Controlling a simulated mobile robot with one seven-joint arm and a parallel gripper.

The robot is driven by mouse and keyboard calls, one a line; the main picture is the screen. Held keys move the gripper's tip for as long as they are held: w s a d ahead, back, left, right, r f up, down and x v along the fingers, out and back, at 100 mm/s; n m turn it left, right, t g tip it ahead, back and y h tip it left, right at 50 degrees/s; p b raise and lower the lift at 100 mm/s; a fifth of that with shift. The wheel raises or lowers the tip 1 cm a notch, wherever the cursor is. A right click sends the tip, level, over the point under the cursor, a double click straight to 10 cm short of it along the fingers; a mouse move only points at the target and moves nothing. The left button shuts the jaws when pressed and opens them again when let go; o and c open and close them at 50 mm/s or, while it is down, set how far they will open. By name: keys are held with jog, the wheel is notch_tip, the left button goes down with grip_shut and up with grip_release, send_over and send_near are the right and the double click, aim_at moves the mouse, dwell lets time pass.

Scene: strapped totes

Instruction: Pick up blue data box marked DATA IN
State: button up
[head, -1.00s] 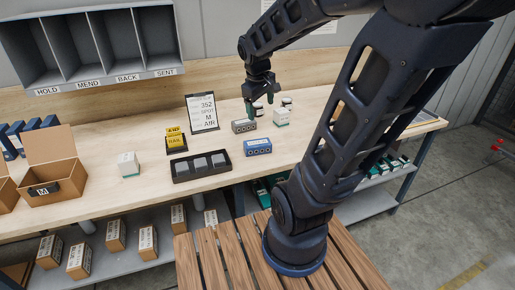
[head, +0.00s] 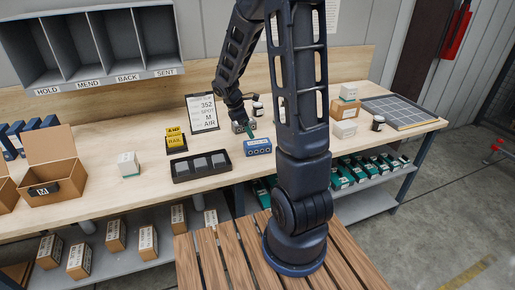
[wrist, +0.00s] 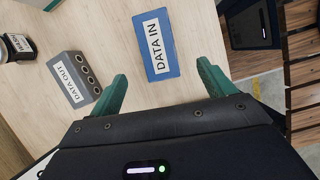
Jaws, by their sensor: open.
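The blue data box (head: 258,147) sits on the wooden bench, right of the black tray. In the wrist view the blue data box (wrist: 156,45) shows its white DATA IN label from above. It lies beyond my gripper, roughly between the lines of the fingers, touching neither. My gripper (wrist: 163,85) is open and empty, with green fingers spread wide. In the head view my gripper (head: 247,126) is just behind the blue box, partly hidden by its own links. A grey box marked DATA OUT (wrist: 73,82) lies beside the left finger; in the head view it shows only partly.
The black tray (head: 200,166) with grey blocks stands left of the blue box. A yellow sign (head: 175,138) and a clipboard (head: 202,113) stand behind it. A dark-lidded jar (wrist: 16,46) is left of DATA OUT. The bench front edge is near the blue box.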

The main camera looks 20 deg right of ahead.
aim_at(256, 142)
jog(key=shift+w+d+f, duration=0.1)
jog(key=shift+f, duration=0.5)
jog(key=shift+d+x, duration=0.15)
jog(key=shift+x, duration=2.4)
jog(key=shift+d+x, duration=0.1)
jog(key=shift+x, duration=2.4)
jog(key=shift+r, duration=0.1)
jog(key=shift+c, duration=0.4)
jog(key=c, duration=1.4)
jog(key=shift+w, duration=0.1)
